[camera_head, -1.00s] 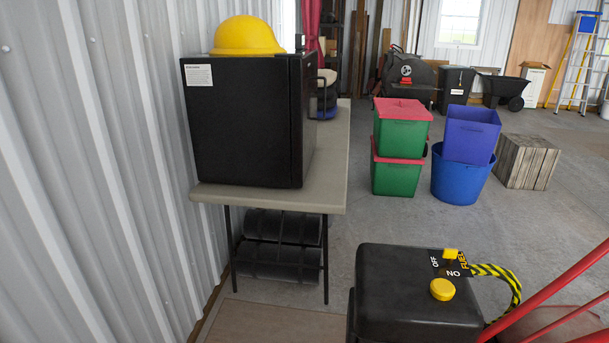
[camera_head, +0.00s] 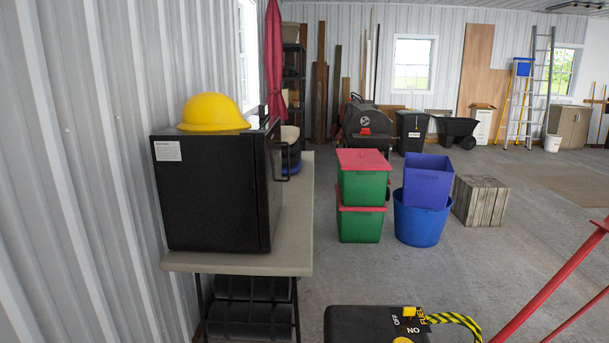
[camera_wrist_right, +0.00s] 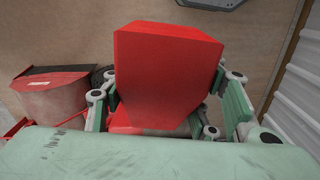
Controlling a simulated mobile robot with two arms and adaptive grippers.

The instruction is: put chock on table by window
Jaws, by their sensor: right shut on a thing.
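The red chock (camera_wrist_right: 168,65) fills the middle of the right wrist view, a blocky shape with slanted sides. My right gripper (camera_wrist_right: 167,90) is shut on it, with pale green fingers on both sides. The table (camera_head: 292,235) stands along the left wall in the head view, near a window (camera_head: 248,50). A black mini fridge (camera_head: 205,195) with a yellow hard hat (camera_head: 213,112) on top takes up its near end. A strip of bare tabletop shows along its right side. Neither gripper shows in the head view, and my left gripper is out of sight.
A black fuel container (camera_head: 360,325) stands in the foreground near red bars (camera_head: 550,285). Green bins with red lids (camera_head: 362,190), blue bins (camera_head: 420,215) and a wooden crate (camera_head: 481,200) stand right of the table. Open concrete floor lies between. Dark rolls (camera_head: 250,315) lie under the table.

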